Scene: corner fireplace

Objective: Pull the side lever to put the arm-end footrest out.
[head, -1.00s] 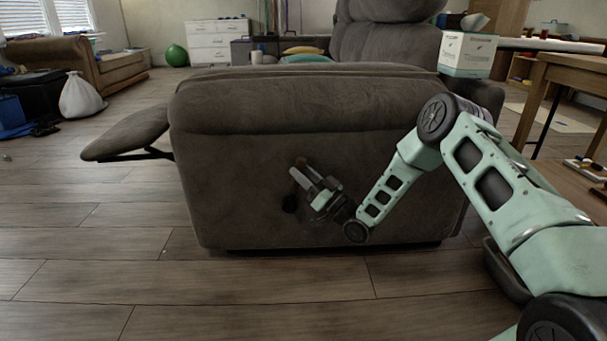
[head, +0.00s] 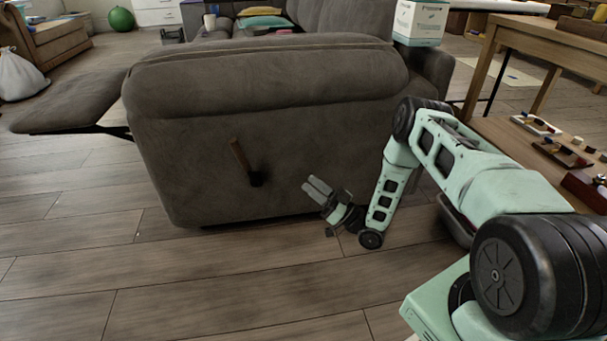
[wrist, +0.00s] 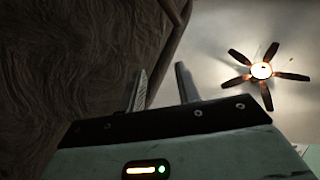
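The grey recliner sofa (head: 280,85) stands with its arm-end side facing me. Its side lever (head: 240,158), a brown wooden handle on a dark pivot, tilts up and to the left on that side panel. The footrest (head: 75,102) sticks out flat to the left, with a dark bracket under it. My gripper (head: 317,188) is to the right of the lever and apart from it, in front of the side panel. Its two fingers stand apart with nothing between them, as the wrist view (wrist: 160,88) also shows, beside brown upholstery.
A wooden table (head: 540,50) with small items on it stands at the right. A white box (head: 420,22) sits at the sofa's far right. A white bag (head: 17,72) and a brown couch (head: 50,45) are at the left. The wooden floor in front is clear.

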